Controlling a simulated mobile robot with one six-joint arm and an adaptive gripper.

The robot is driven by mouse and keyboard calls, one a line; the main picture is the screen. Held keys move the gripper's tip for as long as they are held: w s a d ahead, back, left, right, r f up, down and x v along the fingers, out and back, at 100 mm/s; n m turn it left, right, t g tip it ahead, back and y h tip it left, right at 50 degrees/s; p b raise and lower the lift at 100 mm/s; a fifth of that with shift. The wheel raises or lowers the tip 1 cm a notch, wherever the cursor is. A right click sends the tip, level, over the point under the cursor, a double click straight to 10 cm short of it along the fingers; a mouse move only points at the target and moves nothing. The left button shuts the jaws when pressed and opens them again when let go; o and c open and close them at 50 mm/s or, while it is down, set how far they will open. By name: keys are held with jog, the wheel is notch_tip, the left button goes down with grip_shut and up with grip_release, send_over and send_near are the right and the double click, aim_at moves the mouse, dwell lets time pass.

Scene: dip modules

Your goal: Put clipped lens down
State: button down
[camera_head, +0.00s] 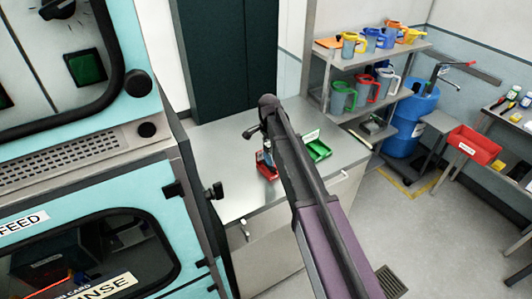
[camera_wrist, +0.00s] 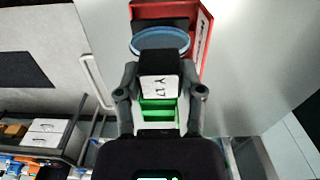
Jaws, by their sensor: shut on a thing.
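My gripper (camera_wrist: 160,78) is shut on a dark clip with a white label (camera_wrist: 158,88) in the wrist view. A round, pale blue lens (camera_wrist: 160,41) sits at the clip's far end, beyond the fingertips. The lens overlaps a red tray (camera_wrist: 203,42) in this view; I cannot tell its height above the tray. In the head view the red tray (camera_head: 267,172) stands on the grey counter (camera_head: 222,150), left of my arm. My arm hides most of the gripper there, and the lens is not clear.
A green tray (camera_head: 319,150) stands on the counter, right of my arm; green also shows between my fingers (camera_wrist: 158,115). A teal machine (camera_head: 100,195) is at the left. Shelves with jugs (camera_head: 365,60) and a blue drum (camera_head: 410,115) stand right. Bare counter lies left of the red tray.

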aim_at(267, 152)
jog(key=shift+w+a+f, duration=0.25)
jog(key=shift+a+f, duration=0.05)
jog(key=shift+a, duration=0.05)
jog(key=shift+f+b, duration=1.5)
jog(key=shift+b, duration=0.25)
jog(key=shift+f, duration=0.15)
jog(key=shift+c, duration=1.1)
grip_release()
notch_tip(267, 152, up, 12)
jog(key=p, duration=1.2)
